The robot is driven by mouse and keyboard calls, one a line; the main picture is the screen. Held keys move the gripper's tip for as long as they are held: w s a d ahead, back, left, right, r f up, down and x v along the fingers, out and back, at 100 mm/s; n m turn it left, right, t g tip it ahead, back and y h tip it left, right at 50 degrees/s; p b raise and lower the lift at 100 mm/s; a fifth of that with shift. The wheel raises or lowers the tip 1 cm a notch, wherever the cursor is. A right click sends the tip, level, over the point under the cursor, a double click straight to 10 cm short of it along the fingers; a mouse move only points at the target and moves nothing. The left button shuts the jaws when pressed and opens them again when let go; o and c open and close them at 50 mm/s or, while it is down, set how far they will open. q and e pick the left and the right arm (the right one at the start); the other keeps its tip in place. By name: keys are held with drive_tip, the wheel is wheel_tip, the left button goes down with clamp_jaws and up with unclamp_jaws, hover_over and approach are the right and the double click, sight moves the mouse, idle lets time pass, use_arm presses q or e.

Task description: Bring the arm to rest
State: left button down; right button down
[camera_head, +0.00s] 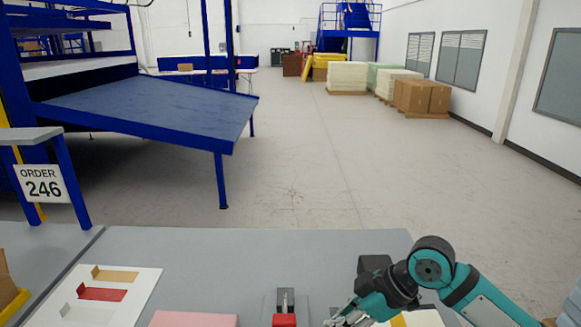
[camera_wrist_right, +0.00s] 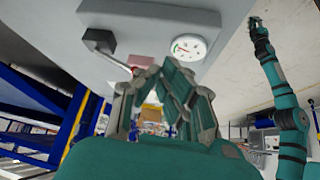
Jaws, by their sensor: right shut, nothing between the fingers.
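My right arm comes in from the lower right in the head view, bent over the grey table (camera_head: 250,250). My right gripper (camera_head: 342,320) is low over the table, partly cut off by the bottom edge. In the right wrist view its fingers (camera_wrist_right: 160,70) are together and empty. Another teal arm with a small dark tip (camera_wrist_right: 255,24) stretches along the right side of the wrist view, over the floor. It seems to be my left arm; its finger state is too small to tell. The left gripper does not show in the head view.
A pink block (camera_head: 195,319), a small red and black device (camera_head: 285,308) and a white board with coloured pieces (camera_head: 75,312) are on the table. A round dial (camera_wrist_right: 188,47) is beyond the fingers in the wrist view. The table's back middle is clear.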

drive_tip(key=s+f+m, duration=0.2)
drive_tip(key=s+f, duration=0.1)
drive_tip(key=f, duration=0.1)
drive_tip(key=s+a+f+m+t, duration=0.1)
drive_tip(key=s+f, duration=0.3)
drive_tip(key=s+f+m+t+h, duration=0.1)
drive_tip(key=s+f+m, duration=0.1)
drive_tip(key=s+f, duration=0.1)
drive_tip(key=shift+s+a+f+m, duration=0.1)
drive_tip(key=shift+f+m, duration=0.05)
drive_tip(key=shift+f, duration=0.2)
drive_tip(key=shift+s+a+f+m, duration=0.1)
drive_tip(key=shift+f+m, duration=0.05)
drive_tip(key=shift+f, duration=0.2)
drive_tip(key=s+d+f+m+h, duration=0.3)
drive_tip(key=s+d+m, duration=0.1)
drive_tip(key=s+d, duration=0.25)
drive_tip(key=s+d+f+m+h, duration=0.3)
drive_tip(key=s+d+m, duration=0.1)
drive_tip(key=s+d, duration=0.25)
wheel_tip(320, 180, down, 25)
drive_tip(key=g+b, duration=0.1)
drive_tip(key=b, duration=0.1)
drive_tip(key=s+d+f+g, duration=0.1)
drive_tip(key=s+d+f, duration=0.1)
drive_tip(key=s+f, duration=1.6)
drive_tip(key=shift+d+f+n+g+b, duration=0.3)
drive_tip(key=shift+f+b, duration=0.1)
drive_tip(key=shift+f, duration=0.4)
